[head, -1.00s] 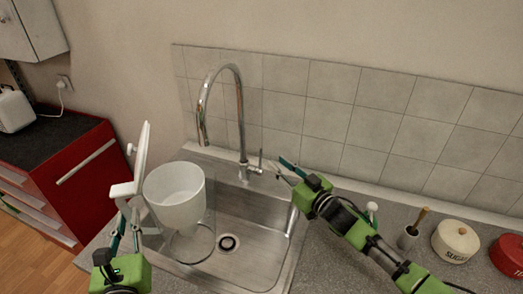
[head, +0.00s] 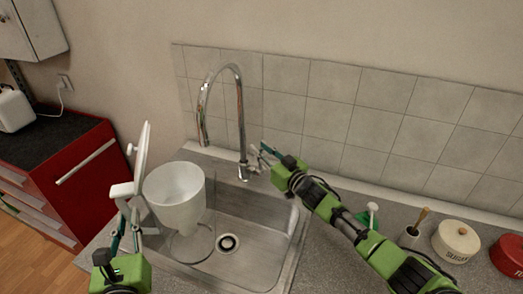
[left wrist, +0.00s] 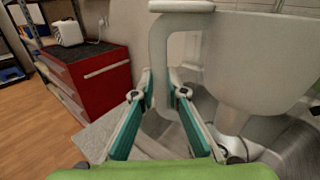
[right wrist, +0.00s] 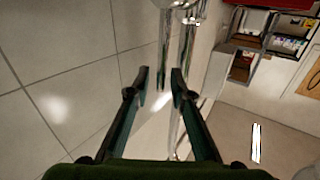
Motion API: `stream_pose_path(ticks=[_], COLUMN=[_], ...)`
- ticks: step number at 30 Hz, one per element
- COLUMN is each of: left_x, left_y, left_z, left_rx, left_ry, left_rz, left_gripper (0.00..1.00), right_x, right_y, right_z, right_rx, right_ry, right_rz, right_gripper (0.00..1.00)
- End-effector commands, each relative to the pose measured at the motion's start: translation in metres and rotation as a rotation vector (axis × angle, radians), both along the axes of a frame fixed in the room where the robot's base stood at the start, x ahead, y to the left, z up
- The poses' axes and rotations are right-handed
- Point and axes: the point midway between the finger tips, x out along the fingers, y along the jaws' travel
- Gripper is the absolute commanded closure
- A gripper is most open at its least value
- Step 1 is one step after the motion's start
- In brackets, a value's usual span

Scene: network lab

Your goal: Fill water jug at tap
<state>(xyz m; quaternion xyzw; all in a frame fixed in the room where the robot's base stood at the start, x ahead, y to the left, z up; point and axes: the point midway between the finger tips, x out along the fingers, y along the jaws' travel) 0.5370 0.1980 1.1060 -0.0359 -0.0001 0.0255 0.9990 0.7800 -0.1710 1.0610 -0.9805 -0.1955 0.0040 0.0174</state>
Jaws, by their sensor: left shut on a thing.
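The water jug (head: 176,197) has a white funnel-like insert, a clear body and a white handle, and is held over the left part of the sink. My left gripper (head: 126,208) is shut on its handle; the left wrist view shows both fingers (left wrist: 160,88) around the handle (left wrist: 158,45). The chrome tap (head: 241,115) stands behind the sink, its spout end above and slightly right of the jug. No water stream is visible. My right gripper (head: 262,150) is open beside the tap's base, its fingers partly hiding the side lever. In the right wrist view, the fingers (right wrist: 159,76) are apart.
The steel sink (head: 255,268) has a drain at its middle. A brush in a holder (head: 410,236), a sugar tin (head: 456,241) and a red tin (head: 508,256) stand on the right counter. A red cabinet (head: 75,170) is at the left.

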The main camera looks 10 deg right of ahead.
Motion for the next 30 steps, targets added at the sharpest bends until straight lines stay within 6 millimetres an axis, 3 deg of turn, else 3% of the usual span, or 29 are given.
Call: stream_pose_path(ticks=[2, 14, 30], left_x=[0.0, 0.0, 0.0], left_y=[0.0, 0.0, 0.0], left_z=[0.004, 0.004, 0.004], left_rx=[-0.004, -0.004, -0.004], left_ry=[-0.007, -0.007, -0.007], left_rz=[-0.001, -0.001, 0.0], left_gripper=[1.0, 1.0, 1.0], right_x=[0.0, -0.003, -0.03], right_y=[0.0, 0.003, 0.02], right_z=[0.0, -0.001, -0.008], right_rx=[0.0, -0.015, -0.206], right_ry=[0.0, -0.026, -0.31], right_rz=[0.0, 0.002, 0.001], right_gripper=[1.0, 1.0, 1.0])
